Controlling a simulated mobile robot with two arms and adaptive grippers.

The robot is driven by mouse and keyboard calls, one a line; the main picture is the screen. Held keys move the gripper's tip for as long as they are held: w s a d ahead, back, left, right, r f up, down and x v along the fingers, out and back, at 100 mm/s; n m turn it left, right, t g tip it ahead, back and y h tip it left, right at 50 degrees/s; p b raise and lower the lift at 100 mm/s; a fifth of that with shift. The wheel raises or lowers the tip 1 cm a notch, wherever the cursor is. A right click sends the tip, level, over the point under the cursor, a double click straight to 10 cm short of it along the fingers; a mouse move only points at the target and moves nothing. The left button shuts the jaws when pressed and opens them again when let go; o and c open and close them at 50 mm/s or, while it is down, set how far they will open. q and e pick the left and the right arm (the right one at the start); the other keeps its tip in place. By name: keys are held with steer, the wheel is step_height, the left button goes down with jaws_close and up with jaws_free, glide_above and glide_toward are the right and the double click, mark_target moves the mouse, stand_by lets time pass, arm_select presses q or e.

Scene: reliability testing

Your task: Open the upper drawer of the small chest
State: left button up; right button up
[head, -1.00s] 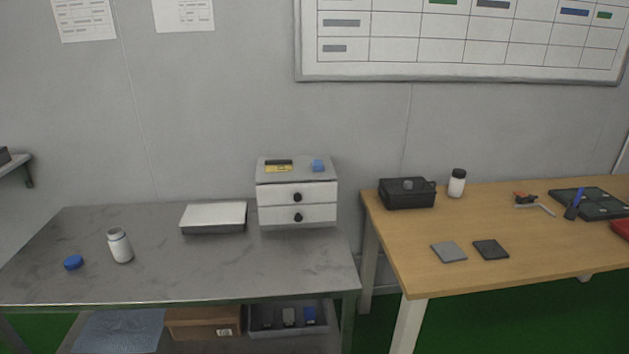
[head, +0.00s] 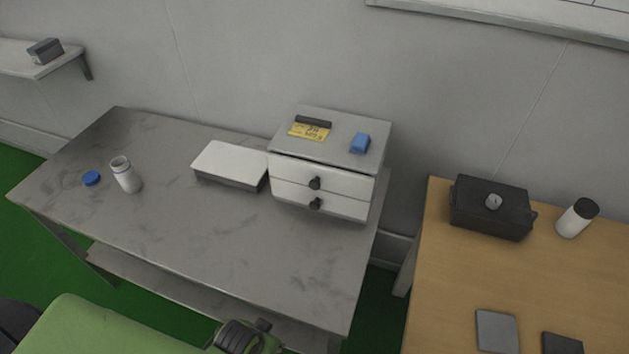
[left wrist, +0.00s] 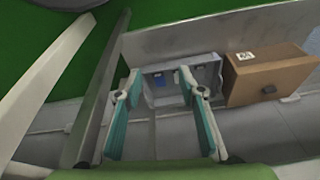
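The small chest (head: 325,165) stands at the back right of the grey metal table. It is white with a grey top and two drawers, each with a dark round knob. The upper drawer (head: 300,178) and the lower drawer (head: 335,205) both look closed. My left arm comes in at the bottom of the head view, below the table's front edge, well away from the chest. In the left wrist view my left gripper (left wrist: 160,95) is open with nothing between its teal fingers. My right gripper is not in view.
A yellow label and a blue block (head: 360,143) lie on the chest. A cardboard box (left wrist: 262,75) and a grey bin (left wrist: 203,72) sit low down.

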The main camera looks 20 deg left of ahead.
mark_target(314, 186)
arm_select(q)
step_height(314, 186, up, 19)
steer(key=w+t+p, duration=0.2)
steer(key=w+t, duration=0.2)
steer(key=w, duration=0.1)
steer(key=w+r+t, duration=0.1)
steer(key=w+t, duration=0.1)
steer(key=w, duration=0.2)
steer(key=w+r+n+t, duration=0.1)
steer(key=w+t, duration=0.1)
steer(key=w, duration=0.1)
steer(key=shift+w+d+r, duration=0.25)
steer(key=shift+w+d, duration=0.05)
steer(key=shift+w, duration=0.05)
steer(key=w+d+r+t, duration=0.2)
steer(key=w+r+t, duration=0.2)
steer(key=r+t, duration=0.3)
steer(key=shift+n, duration=0.3)
steer(key=w+p, duration=0.2)
steer(key=w, duration=1)
steer(key=shift+w+f, duration=0.1)
steer(key=shift+w, duration=0.25)
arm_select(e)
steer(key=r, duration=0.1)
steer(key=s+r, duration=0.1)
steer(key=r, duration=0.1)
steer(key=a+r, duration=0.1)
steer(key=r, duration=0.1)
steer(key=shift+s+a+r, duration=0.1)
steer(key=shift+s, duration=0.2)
